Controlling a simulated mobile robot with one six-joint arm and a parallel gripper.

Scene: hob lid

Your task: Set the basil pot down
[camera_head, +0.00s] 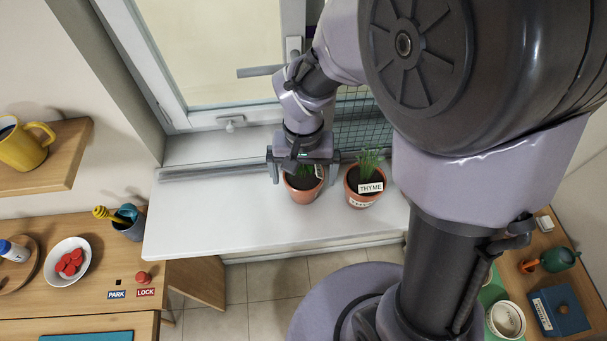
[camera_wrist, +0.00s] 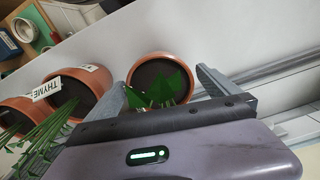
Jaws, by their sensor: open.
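The basil pot (camera_head: 304,195) is a terracotta pot with dark soil and green leaves. It appears to stand upright on the white windowsill (camera_head: 200,222). My gripper (camera_head: 301,167) is open, with its fingers on either side of the pot's upper part. In the wrist view, the basil pot (camera_wrist: 134,72) sits between the two spread fingers (camera_wrist: 161,86). The fingers are close to the rim; whether either touches it is hard to tell. My gripper hides part of the leaves and rim in the head view.
The thyme pot (camera_head: 363,199) stands close to the right of the basil pot. Another terracotta pot (camera_wrist: 14,104) shows beyond it in the wrist view. A window with a handle (camera_head: 260,71) and a wire grid (camera_head: 352,128) are behind. The sill's left part is clear.

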